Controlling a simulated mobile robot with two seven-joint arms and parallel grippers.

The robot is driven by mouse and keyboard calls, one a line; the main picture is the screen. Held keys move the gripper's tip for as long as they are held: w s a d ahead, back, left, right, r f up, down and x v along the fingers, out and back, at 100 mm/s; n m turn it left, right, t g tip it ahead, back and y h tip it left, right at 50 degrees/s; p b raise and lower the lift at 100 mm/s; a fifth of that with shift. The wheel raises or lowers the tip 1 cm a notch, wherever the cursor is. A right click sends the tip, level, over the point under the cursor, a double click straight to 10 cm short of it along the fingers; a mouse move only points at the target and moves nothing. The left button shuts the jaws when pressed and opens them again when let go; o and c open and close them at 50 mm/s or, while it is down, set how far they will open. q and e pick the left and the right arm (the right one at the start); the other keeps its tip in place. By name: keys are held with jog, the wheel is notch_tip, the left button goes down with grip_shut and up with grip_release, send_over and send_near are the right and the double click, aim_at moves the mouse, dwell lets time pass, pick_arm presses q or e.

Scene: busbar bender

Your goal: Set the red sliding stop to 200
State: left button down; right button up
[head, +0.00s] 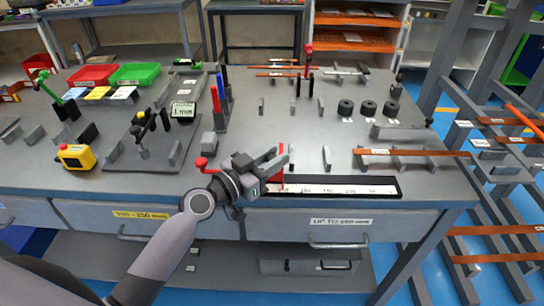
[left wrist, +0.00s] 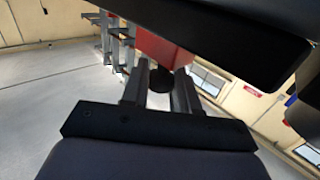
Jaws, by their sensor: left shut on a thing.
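The red sliding stop (head: 281,178) stands upright on the scale rail (head: 390,193) at the bench's front edge, near the left end of the white scale strip (head: 338,190). Most printed numbers lie to its right, too small to read surely. My left gripper (head: 279,160) reaches in from the left and is at the stop. In the left wrist view, the fingers (left wrist: 160,82) are closed around a dark round knob (left wrist: 159,78) just in front of the red block of the stop (left wrist: 158,48). The stop's lower part is partly hidden. My right gripper is in neither view.
A red-knobbed lever (head: 203,163) stands left of the gripper. Upright grey plates (head: 327,157) stand behind the rail. A copper bar (head: 410,152) lies on supports at the right. The rail's right stretch is clear.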

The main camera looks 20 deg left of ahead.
pick_arm(q)
jog(key=d, duration=0.1)
jog(key=w+d, duration=0.1)
jog(key=d, duration=0.3)
jog(key=shift+w+r+p, duration=0.25)
jog(key=shift+r+p, duration=0.05)
jog(key=c, duration=1)
grip_release()
jog(key=shift+a, duration=0.1)
jog(key=shift+o, duration=0.2)
jog(key=shift+s+f, duration=0.1)
jog(key=shift+s+a, duration=0.3)
jog(key=shift+s, duration=0.15)
jog(key=shift+b+v, duration=0.35)
jog(key=shift+v, duration=2.65)
